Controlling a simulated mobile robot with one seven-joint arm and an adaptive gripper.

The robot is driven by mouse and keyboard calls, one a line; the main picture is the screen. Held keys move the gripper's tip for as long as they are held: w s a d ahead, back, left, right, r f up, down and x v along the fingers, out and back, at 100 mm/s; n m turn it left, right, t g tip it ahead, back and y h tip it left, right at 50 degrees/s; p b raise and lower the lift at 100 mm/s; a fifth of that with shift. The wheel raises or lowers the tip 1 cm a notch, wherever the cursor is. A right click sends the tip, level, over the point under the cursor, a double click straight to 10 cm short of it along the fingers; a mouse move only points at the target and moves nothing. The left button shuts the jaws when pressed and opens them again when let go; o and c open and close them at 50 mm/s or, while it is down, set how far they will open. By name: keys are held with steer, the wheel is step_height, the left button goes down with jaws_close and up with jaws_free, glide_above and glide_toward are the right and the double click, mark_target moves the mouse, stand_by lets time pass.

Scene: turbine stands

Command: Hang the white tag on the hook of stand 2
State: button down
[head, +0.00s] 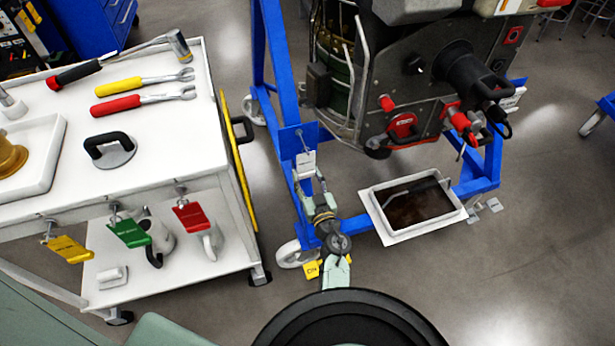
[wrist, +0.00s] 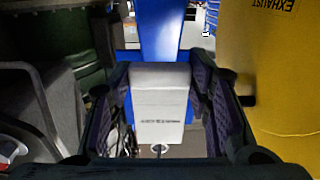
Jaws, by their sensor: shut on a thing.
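The white tag (head: 306,163) is between the fingers of my gripper (head: 315,188), which is shut on it. In the wrist view the white tag (wrist: 158,103) sits between both dark fingers, with small upside-down lettering and a small ring near its lower end. A blue plate (head: 287,141) with a small hook (head: 299,133) is fixed on the blue stand (head: 278,70), just above the tag in the head view. I cannot tell whether tag and hook touch. No stand number is readable.
The stand carries a turbine engine (head: 405,85). A drip tray (head: 374,211) lies right of my arm. A white cart (head: 170,115) with tools stands left, with yellow (head: 70,248), green (head: 130,232) and red (head: 193,217) tags. A yellow surface (wrist: 280,80) marked EXHAUST is close right in the wrist view.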

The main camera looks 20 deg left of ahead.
steer(key=c, duration=0.7)
jaws_free()
steer(key=shift+c, duration=0.2)
steer(key=shift+o, duration=0.7)
steer(key=shift+s, duration=0.1)
steer(key=p+v, duration=0.2)
steer(key=v, duration=0.5)
steer(key=shift+f, duration=0.15)
